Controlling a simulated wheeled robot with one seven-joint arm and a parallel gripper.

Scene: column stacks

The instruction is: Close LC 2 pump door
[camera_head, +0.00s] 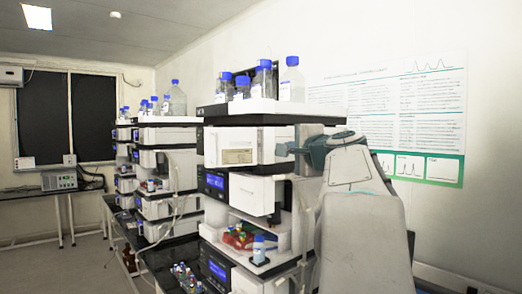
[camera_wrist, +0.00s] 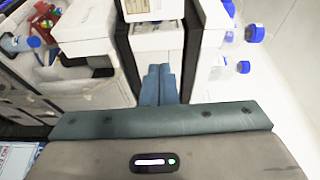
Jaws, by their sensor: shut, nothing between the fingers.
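The nearest column stack stands mid-picture in the head view, with a white-fronted upper module (camera_head: 230,146) bearing a small label plate. Below it is a module with a blue display and a white front panel (camera_head: 252,193) that appears to stick out. I cannot read which stack is LC 2 or tell for certain which panel is the pump door. My gripper (camera_head: 284,149) is beside the right end of the upper module. In the wrist view, its blue-grey fingers (camera_wrist: 158,84) are together and empty, pointing toward white module fronts (camera_wrist: 157,40). Contact cannot be told.
Blue-capped bottles (camera_head: 291,80) stand on top of the stack, also at right in the wrist view (camera_wrist: 240,34). An open bay lower down holds coloured vials and a small bottle (camera_head: 259,248). Another stack (camera_head: 165,165) stands behind left. Floor at left is clear.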

